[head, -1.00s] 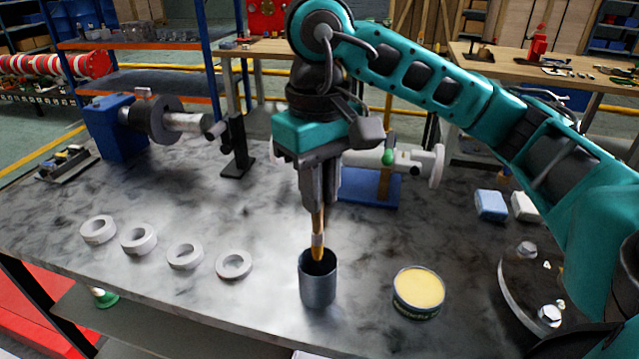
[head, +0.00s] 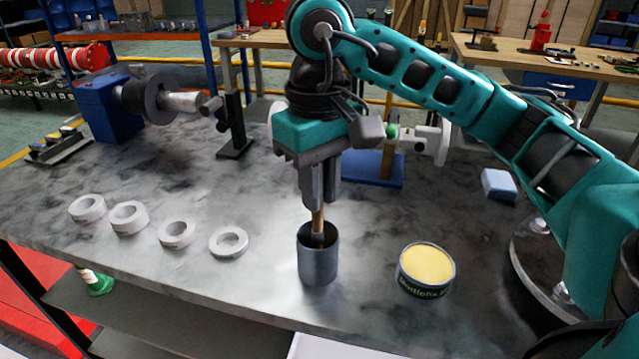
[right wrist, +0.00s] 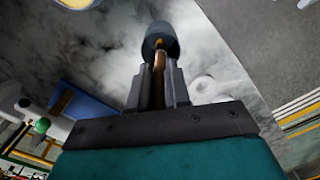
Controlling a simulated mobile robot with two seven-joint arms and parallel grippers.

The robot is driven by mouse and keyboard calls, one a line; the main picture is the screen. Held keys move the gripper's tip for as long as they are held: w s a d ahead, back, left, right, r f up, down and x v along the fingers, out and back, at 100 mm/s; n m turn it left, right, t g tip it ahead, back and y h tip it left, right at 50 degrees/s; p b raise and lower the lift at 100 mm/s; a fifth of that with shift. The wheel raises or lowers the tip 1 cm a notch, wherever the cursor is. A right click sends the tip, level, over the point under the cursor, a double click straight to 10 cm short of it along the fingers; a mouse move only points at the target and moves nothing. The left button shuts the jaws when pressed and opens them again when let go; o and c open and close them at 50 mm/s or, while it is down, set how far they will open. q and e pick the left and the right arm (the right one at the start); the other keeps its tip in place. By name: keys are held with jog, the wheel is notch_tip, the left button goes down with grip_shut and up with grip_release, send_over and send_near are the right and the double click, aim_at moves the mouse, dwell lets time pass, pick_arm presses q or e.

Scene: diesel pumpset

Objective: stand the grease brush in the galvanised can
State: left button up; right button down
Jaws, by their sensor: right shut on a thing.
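The galvanised can (head: 318,266) stands upright on the bench near its front edge, a grey open cylinder. My right gripper (head: 318,205) points straight down above it, shut on the wooden handle of the grease brush (head: 317,222). The brush is upright, and its lower end is inside the can mouth, hidden by the can wall. In the right wrist view, the brush (right wrist: 158,72) runs from between the fingers into the can (right wrist: 160,40). I cannot tell if the brush touches the can bottom. My left gripper is not in view.
A yellow-filled grease tin (head: 426,270) stands right of the can. Several pale rings (head: 229,242) lie to the left. A blue block (head: 498,184) and a dark bolted flange (head: 535,265) are at right. Shaft parts on a blue base (head: 372,170) stand behind.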

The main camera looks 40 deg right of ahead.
jog(key=c, duration=1.2)
grip_release()
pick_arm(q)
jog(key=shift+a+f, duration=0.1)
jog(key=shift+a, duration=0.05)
pick_arm(e)
jog(key=shift+o, duration=1)
notch_tip(320, 180, up, 12)
jog(key=p, duration=0.4)
jog(key=shift+w+f+p, duration=0.15)
jog(key=shift+f+p, duration=0.05)
jog(key=shift+p, duration=0.1)
jog(key=shift+r, duration=0.65)
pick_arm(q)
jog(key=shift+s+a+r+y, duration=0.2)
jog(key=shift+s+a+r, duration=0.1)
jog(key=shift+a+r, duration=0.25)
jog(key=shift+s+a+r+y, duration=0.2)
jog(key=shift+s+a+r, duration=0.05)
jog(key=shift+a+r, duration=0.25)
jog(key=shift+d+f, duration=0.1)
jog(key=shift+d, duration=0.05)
